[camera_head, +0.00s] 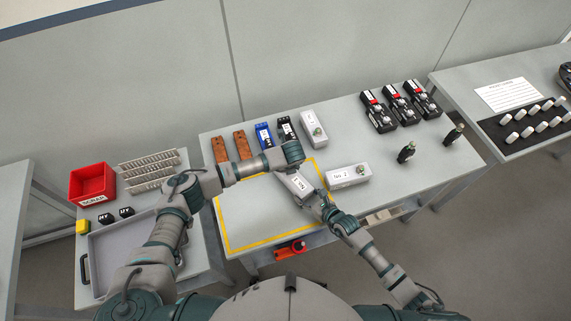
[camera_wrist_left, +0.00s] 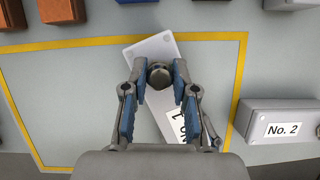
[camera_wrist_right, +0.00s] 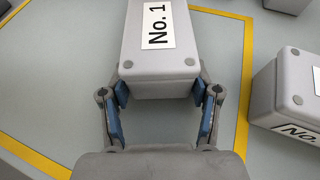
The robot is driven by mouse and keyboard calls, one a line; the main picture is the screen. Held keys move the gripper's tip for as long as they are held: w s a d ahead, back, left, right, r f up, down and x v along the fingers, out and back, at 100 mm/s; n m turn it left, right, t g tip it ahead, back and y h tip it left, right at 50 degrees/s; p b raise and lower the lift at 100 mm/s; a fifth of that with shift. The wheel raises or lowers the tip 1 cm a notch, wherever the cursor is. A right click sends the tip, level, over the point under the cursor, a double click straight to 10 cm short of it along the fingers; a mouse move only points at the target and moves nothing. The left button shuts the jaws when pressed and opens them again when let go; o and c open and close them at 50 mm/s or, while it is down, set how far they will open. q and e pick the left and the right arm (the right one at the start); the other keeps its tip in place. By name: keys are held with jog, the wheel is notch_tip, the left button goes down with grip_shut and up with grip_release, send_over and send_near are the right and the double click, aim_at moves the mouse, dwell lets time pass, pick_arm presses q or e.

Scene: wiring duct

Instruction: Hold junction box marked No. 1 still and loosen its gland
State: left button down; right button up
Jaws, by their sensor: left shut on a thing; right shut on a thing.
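The grey junction box marked No. 1 (camera_head: 298,187) lies on the table inside the yellow outline, turned at an angle. Its label also shows in the right wrist view (camera_wrist_right: 158,25). My right gripper (camera_wrist_right: 160,92) is shut on the near end of this box, one finger on each side. The gland (camera_wrist_left: 159,75) stands up at the far end of the box as a dark grey round cap. My left gripper (camera_wrist_left: 160,84) is over the box with its fingertips on both sides of the gland, shut on it. In the head view my left arm hides the gland.
The junction box No. 2 (camera_head: 348,176) lies close on the right. Another grey box (camera_head: 313,129), blue, black and brown parts stand along the back. A red bin (camera_head: 92,184) and grey tray are left.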

pick_arm(q)
jog(key=shift+n, duration=0.5)
jog(key=c, duration=1)
grip_release()
jog(key=m+h, duration=0.1)
jog(key=m, duration=0.2)
jog(key=shift+m, duration=0.3)
jog(key=o, duration=0.6)
jog(key=shift+c, duration=0.2)
jog(key=v, duration=1.2)
